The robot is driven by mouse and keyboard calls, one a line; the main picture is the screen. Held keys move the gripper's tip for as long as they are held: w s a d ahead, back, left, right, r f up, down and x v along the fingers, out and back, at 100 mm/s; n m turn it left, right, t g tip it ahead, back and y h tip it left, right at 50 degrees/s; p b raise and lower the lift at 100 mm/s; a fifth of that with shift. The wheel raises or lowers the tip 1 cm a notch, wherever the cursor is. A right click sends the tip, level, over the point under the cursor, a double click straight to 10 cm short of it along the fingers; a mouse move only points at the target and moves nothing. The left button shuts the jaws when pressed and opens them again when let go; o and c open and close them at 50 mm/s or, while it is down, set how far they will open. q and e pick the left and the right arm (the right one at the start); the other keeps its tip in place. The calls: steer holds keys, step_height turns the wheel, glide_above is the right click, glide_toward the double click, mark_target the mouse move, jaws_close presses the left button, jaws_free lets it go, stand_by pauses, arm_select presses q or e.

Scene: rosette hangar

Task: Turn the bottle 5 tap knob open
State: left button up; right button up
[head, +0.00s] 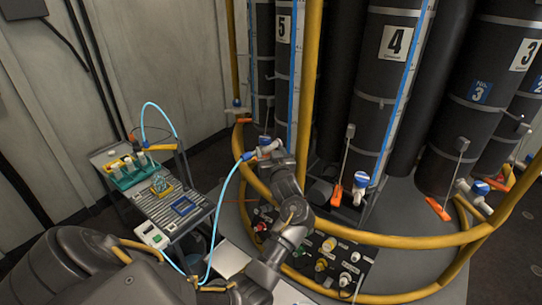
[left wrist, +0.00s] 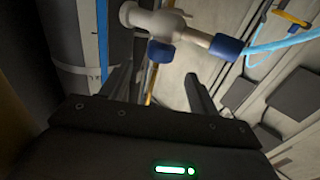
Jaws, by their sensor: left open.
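Bottle 5 is a tall dark cylinder with a white "5" label (head: 283,29) in the head view. Its tap (head: 268,148) is white and sits low on the bottle, with a blue knob (head: 264,140) and a light blue hose (head: 229,187) at its outlet. My left gripper (head: 283,163) is close by the tap, partly hidden by its own wrist. In the left wrist view the left gripper (left wrist: 160,82) is open and empty. The blue knob (left wrist: 160,51) shows just beyond the fingertips, roughly between them; contact cannot be told. My right gripper is not in view.
Yellow rails (head: 400,241) curve around the bottles. Bottle 4 (head: 395,42) stands to the right with its own blue-knobbed tap (head: 361,184). A trolley (head: 175,210) with a green rack (head: 130,172) stands at left. A dark panel (head: 330,258) with several coloured knobs lies below.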

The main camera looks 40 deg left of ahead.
mark_target(262, 142)
arm_select(q)
steer(key=shift+s+d, duration=0.35)
steer(key=shift+d, duration=0.05)
steer(key=a+m+t+h+b, duration=0.1)
steer(key=a+t+b, duration=0.1)
steer(key=a, duration=0.1)
steer(key=s+a+r+m+t+h+b, duration=0.1)
steer(key=a+t+b, duration=0.1)
steer(key=s+a+m+t+h+b, duration=0.1)
steer(key=a+t+h+b, duration=0.1)
steer(key=a+t, duration=0.1)
steer(key=shift+a+r+m, duration=0.3)
steer(key=shift+r, duration=0.05)
steer(key=s+d+m+h+b, duration=0.1)
steer(key=h, duration=0.1)
steer(key=s+f+m+h+b, duration=0.1)
steer(key=m+h, duration=0.1)
steer(key=h, duration=0.1)
steer(key=s+d+m+h+b, duration=0.1)
steer(key=m+h, duration=0.1)
steer(key=h, duration=0.1)
steer(key=shift+d+f+b, duration=0.3)
steer(key=shift+f, duration=0.1)
steer(key=w, duration=0.3)
steer(key=w+a+p, duration=0.1)
steer(key=w, duration=0.6)
steer(key=shift+w+a+p, duration=0.15)
steer(key=shift+w+p, duration=0.15)
steer(key=shift+w, duration=0.05)
